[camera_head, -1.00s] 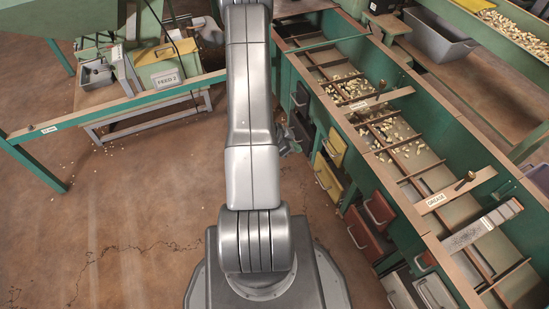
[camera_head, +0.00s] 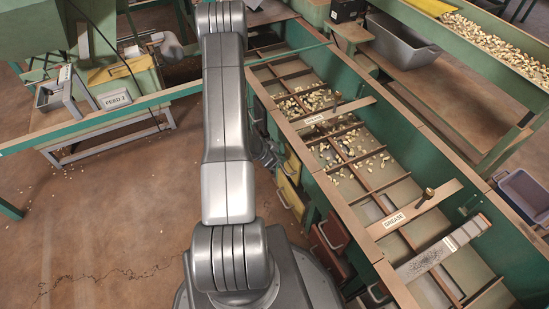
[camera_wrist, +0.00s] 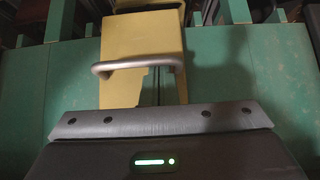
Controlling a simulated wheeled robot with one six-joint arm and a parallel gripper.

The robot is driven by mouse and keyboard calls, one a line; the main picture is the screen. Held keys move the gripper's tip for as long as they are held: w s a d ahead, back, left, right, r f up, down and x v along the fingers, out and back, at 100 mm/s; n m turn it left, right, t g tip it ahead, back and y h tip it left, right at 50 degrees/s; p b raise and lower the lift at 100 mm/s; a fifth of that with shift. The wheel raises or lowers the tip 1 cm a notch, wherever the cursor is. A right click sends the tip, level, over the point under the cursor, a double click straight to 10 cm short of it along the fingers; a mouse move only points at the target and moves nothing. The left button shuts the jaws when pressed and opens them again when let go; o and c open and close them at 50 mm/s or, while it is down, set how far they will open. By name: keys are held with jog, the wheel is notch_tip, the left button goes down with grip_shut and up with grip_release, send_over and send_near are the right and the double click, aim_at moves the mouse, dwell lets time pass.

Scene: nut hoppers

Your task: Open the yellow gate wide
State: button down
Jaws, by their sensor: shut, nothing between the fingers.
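In the wrist view the yellow gate (camera_wrist: 143,38) is straight ahead, a flat yellow panel between green walls. A grey bar handle (camera_wrist: 138,64) crosses its lower part. My gripper (camera_wrist: 151,88) is shut and empty; its slim dark fingers show just below the handle, over the panel. I cannot tell whether they touch it. In the head view my gripper (camera_head: 268,158) is small and partly hidden by my arm, beside the hopper's left side. Yellow fronts show there, one of them a yellow gate with a handle (camera_head: 290,198).
The long green hopper (camera_head: 437,160) holds nuts in several compartments. Dark red fronts (camera_head: 328,236) stick out nearer me on the same side. A green rail (camera_head: 110,117) and the feed stand (camera_head: 117,90) lie left. Open brown floor (camera_head: 90,220) lies left of my base.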

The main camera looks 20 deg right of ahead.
dwell(0.3)
jog(key=s+a+p, duration=0.1)
jog(key=a+p, duration=0.2)
jog(key=a, duration=0.9)
jog(key=shift+s+a, duration=0.3)
jog(key=shift+s, duration=0.1)
jog(key=shift+a, duration=0.1)
